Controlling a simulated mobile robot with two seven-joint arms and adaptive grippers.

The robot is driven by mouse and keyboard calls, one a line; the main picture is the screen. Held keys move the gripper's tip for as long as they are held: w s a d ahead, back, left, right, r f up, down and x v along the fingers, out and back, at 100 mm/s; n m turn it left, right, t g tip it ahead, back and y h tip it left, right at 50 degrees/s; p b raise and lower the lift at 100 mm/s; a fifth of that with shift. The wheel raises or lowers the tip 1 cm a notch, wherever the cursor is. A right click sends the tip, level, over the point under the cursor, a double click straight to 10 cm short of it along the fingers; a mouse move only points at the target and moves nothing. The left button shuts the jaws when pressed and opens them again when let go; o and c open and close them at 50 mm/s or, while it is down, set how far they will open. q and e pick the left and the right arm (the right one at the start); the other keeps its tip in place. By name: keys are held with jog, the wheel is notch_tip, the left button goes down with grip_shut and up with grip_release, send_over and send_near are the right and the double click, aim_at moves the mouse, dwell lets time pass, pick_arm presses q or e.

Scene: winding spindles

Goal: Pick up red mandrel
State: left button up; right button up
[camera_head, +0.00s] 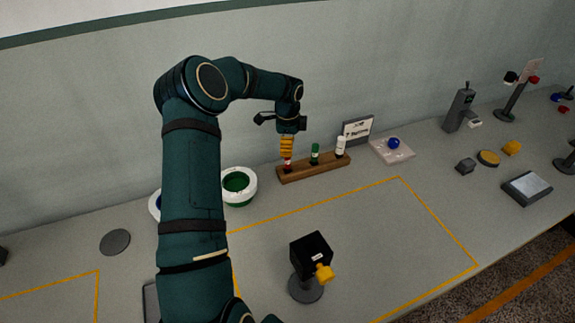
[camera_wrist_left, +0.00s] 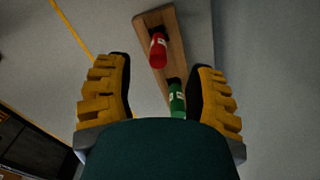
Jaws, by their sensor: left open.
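The red mandrel (camera_wrist_left: 158,52) stands in the end of a wooden rack, and in the left wrist view it lies between and beyond the two yellow fingers. In the head view the red mandrel (camera_head: 287,164) shows just under the fingertips at the rack's left end. The wooden rack (camera_head: 325,172) also holds a green mandrel (camera_head: 315,154) and a white one (camera_head: 340,147). My left gripper (camera_head: 286,156) points down above the red mandrel, open and empty. The green mandrel (camera_wrist_left: 176,98) also shows in the left wrist view. My right gripper is not in view.
A white ring-shaped holder with a green inside (camera_head: 238,186) stands left of the rack. A sign (camera_head: 357,130) and a pale tray with a blue ball (camera_head: 393,143) are right of it. A black box on a stand (camera_head: 311,251) is in front. The yellow-outlined table area is mostly clear.

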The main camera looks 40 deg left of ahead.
aim_at(288, 168)
pick_arm(q)
jog(key=shift+f+b, duration=0.35)
jog(key=shift+f, duration=2.95)
jog(key=shift+s, duration=0.1)
jog(key=shift+d, duration=0.1)
jog(key=shift+c, duration=0.4)
grip_shut()
